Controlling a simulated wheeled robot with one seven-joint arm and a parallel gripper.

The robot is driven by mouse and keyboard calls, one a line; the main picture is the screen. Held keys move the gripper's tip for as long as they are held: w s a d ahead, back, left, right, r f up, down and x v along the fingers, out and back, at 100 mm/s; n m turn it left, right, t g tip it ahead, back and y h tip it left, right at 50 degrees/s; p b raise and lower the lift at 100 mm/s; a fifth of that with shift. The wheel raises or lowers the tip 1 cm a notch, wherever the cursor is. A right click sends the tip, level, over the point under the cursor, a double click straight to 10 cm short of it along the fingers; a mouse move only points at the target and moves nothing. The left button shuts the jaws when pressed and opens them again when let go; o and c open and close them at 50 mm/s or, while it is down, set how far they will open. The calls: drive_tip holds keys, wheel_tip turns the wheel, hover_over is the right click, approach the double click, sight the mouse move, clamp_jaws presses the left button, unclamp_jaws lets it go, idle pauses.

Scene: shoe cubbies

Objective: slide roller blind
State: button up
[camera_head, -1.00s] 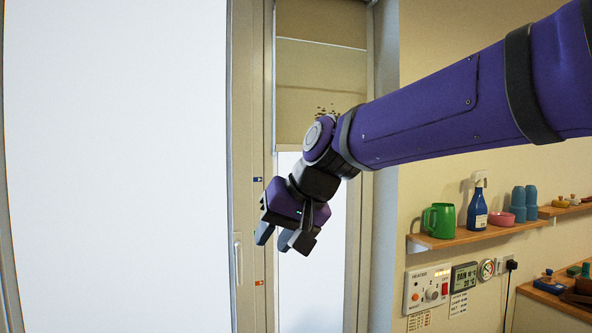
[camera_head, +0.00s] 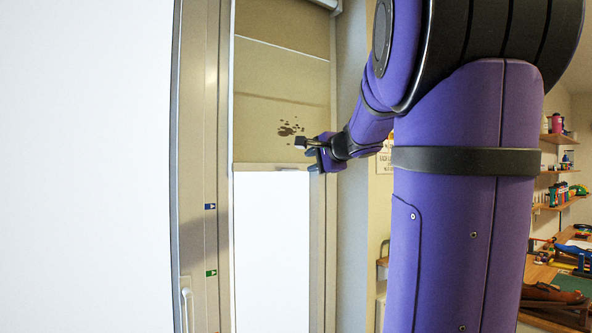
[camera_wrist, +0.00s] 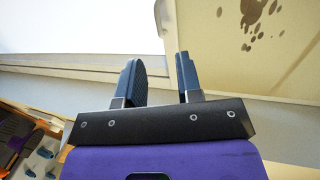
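The beige roller blind (camera_head: 270,110) hangs partway down the narrow window, with dark stains low on its right side. Its bottom bar (camera_head: 262,167) is level, with bright glass (camera_head: 270,250) below. My gripper (camera_head: 308,155) is by the blind's lower right corner, below and right of the stains. In the wrist view, my gripper's two dark blue fingers (camera_wrist: 160,72) are apart with nothing held between them. The stained blind (camera_wrist: 225,45) fills the upper right there, its edge beyond the fingers. I cannot tell whether a finger touches it.
A grey window frame (camera_head: 192,120) with a white handle (camera_head: 187,305) and small blue and green arrow stickers stands left of the blind. The wall (camera_head: 352,230) is close on the right. Shelves and a cluttered worktop (camera_head: 545,270) lie further right.

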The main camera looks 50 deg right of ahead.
sight(296, 169)
drive_tip(key=x, duration=0.8)
drive_tip(key=shift+w+a+f, duration=0.1)
drive_tip(key=shift+w, duration=0.1)
drive_tip(key=shift+c, duration=0.2)
clamp_jaws()
